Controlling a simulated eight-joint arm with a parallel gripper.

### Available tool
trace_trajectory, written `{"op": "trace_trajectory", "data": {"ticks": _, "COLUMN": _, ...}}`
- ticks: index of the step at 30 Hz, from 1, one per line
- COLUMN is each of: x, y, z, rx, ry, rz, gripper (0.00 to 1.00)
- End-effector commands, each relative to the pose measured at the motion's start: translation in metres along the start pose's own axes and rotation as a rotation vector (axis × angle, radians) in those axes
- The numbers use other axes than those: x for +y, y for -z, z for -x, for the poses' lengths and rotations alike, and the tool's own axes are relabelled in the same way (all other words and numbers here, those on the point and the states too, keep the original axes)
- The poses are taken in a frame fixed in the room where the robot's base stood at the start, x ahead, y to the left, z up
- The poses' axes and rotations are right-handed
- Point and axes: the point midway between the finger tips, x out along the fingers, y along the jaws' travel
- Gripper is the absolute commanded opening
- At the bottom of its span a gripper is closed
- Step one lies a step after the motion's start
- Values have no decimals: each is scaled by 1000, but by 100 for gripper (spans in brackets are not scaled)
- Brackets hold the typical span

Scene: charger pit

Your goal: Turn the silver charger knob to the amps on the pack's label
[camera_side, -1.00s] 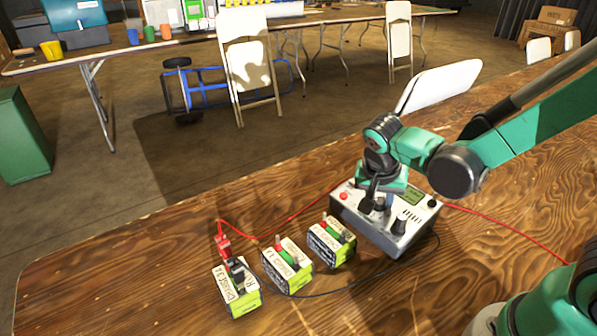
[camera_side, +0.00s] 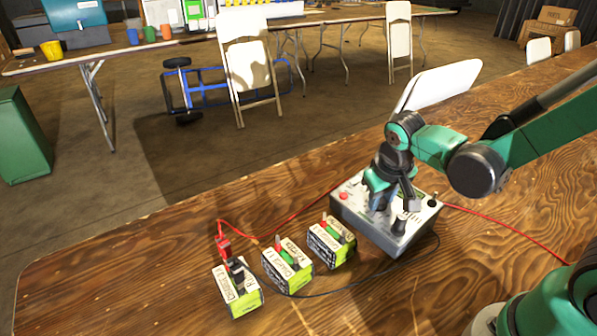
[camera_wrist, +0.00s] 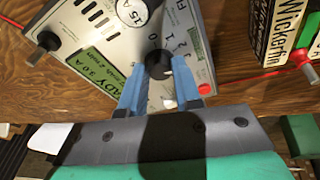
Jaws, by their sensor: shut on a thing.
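The charger (camera_side: 372,226) is a pale box on the wooden table, with a green display (camera_wrist: 105,75) reading roughly "…ADY 3.0 A". My gripper (camera_wrist: 158,82) is shut with its blue fingers on either side of a dark-looking round knob (camera_wrist: 158,62). Printed digits including 0, 1 and 2 lie beside this knob; its pointer is hard to make out. A second knob (camera_side: 399,224) stands closer to the side camera. Three packs stand left of the charger: a left pack (camera_side: 238,303) with clips on it, a middle pack (camera_side: 287,280) and a right pack (camera_side: 331,253).
A red lead (camera_side: 290,220) and a black lead (camera_side: 345,286) run across the table. A pack marked "Wickerfin" (camera_wrist: 285,30) stands near the gripper in the wrist view. A red button (camera_wrist: 205,88) is close to one finger. The table's left part is clear.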

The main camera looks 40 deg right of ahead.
Motion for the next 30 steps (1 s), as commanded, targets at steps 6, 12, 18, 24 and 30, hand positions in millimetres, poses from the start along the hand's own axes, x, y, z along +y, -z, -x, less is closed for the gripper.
{"op": "trace_trajectory", "data": {"ticks": 6, "x": 1, "y": 0, "z": 0, "rx": 1, "ry": 3, "rz": 22, "gripper": 0}}
{"op": "trace_trajectory", "data": {"ticks": 12, "x": 1, "y": 0, "z": 0, "rx": 1, "ry": 3, "rz": 24, "gripper": 0}}
{"op": "trace_trajectory", "data": {"ticks": 18, "x": 0, "y": 0, "z": 0, "rx": 1, "ry": 3, "rz": 23, "gripper": 45}}
{"op": "trace_trajectory", "data": {"ticks": 24, "x": 0, "y": 0, "z": 0, "rx": 0, "ry": 4, "rz": 23, "gripper": 60}}
{"op": "trace_trajectory", "data": {"ticks": 30, "x": 0, "y": 0, "z": 1, "rx": 0, "ry": 4, "rz": 23, "gripper": 60}}
